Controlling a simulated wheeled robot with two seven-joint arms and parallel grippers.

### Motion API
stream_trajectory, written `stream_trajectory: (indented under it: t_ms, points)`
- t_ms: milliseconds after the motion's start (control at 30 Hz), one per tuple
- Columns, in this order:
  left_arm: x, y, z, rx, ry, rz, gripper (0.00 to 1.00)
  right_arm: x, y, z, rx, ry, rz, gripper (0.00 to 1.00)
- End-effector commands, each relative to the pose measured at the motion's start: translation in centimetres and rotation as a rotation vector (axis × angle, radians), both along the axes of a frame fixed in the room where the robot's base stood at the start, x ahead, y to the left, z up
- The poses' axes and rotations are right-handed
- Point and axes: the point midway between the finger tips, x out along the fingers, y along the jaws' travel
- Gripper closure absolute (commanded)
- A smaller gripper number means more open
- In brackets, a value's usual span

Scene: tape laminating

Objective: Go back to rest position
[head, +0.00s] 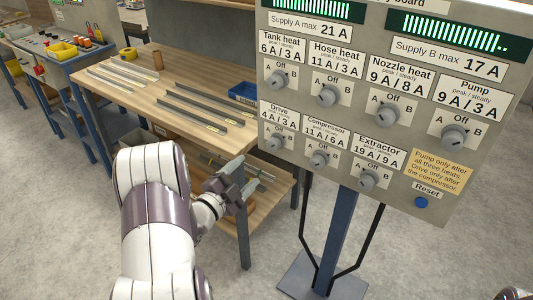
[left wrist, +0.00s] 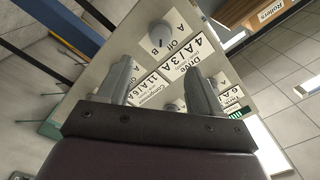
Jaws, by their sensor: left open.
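My left gripper (head: 246,180) is open and empty, in front of the wooden bench and left of the grey control panel (head: 440,205). In the left wrist view its two fingers (left wrist: 160,85) stand apart, with the panel beyond them. The panel has several grey knobs, among them the drive knob (head: 276,143), which also shows in the left wrist view (left wrist: 160,35), the compressor knob (head: 319,159) and the extractor knob (head: 367,180). In the head view the fingers are apart from the knobs. My right gripper is out of view.
The panel stands on a blue post (head: 335,240) with a floor plate. A blue-framed console (head: 60,50) is at far left. Floor right of the post is clear.

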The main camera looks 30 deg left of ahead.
Motion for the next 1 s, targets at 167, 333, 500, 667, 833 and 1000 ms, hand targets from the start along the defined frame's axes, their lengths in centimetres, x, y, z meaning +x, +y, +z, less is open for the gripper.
stream_trajectory:
  t_ms: [167, 333, 500, 667, 833, 1000]
  points:
    - [0.0, 0.0, 0.0, -0.006, 0.000, 0.000, 0.35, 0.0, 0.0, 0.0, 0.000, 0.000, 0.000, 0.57]
    - [-1.3, 2.2, -6.0, -0.199, 0.297, 0.162, 0.35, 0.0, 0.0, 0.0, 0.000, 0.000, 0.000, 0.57]
    - [-8.1, 2.0, -9.2, -0.606, 0.874, 0.641, 0.35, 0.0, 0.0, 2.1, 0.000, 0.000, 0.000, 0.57]
    - [-15.1, -8.7, -3.5, -0.836, 1.296, 0.911, 0.35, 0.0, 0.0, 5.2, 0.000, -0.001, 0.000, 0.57]
    - [-15.5, -16.0, 1.8, -0.772, 1.383, 0.781, 0.35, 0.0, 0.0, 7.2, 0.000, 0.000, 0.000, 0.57]
    - [-15.0, -17.6, 2.3, -0.720, 1.387, 0.715, 0.35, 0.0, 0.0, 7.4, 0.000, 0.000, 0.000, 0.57]
